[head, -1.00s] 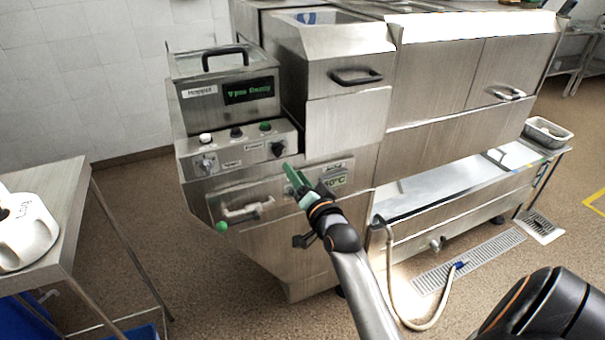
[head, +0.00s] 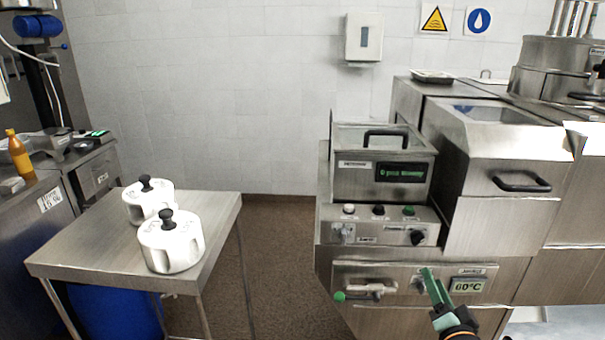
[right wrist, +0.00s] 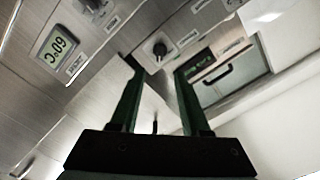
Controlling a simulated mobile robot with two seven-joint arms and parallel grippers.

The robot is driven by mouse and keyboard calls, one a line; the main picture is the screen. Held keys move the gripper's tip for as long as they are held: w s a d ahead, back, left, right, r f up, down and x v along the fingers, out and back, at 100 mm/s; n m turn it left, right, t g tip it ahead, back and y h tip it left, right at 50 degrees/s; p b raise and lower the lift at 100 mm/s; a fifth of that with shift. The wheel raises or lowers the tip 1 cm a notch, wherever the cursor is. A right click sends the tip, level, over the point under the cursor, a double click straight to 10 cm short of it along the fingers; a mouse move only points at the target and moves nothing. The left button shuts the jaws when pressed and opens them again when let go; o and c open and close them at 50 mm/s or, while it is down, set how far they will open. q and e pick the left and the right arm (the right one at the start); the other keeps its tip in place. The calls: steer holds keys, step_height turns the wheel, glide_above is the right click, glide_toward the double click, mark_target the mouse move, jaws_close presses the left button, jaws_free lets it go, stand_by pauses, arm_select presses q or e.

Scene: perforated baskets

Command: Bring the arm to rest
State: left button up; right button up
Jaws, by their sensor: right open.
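My right gripper (head: 430,278) has green fingers and reaches in from the bottom right of the head view. It is in front of the steel machine's lower control panel (head: 352,275), left of the 60°C display (head: 467,286). In the right wrist view its two fingers (right wrist: 157,70) stand apart with nothing between them. A dark knob (right wrist: 160,50) shows behind the fingertips, and I cannot tell the distance to it. My left gripper is not in view.
A green-tipped tap (head: 365,292) sticks out from the machine's front, left of my gripper.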

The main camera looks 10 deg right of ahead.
steer(key=s+a+f+n+g+y, duration=0.3)
steer(key=s+a+f+n+g, duration=0.1)
steer(key=s+a+f+n, duration=0.3)
steer(key=s+a+f+n+g+y, duration=0.3)
steer(key=s+a+f+n, duration=0.3)
steer(key=s+a+f, duration=0.6)
steer(key=s+f+g, duration=0.1)
steer(key=s+f, duration=0.2)
steer(key=f, duration=0.3)
steer(key=shift+s+f+n, duration=0.25)
steer(key=shift+f+n, duration=0.1)
steer(key=shift+n, duration=0.05)
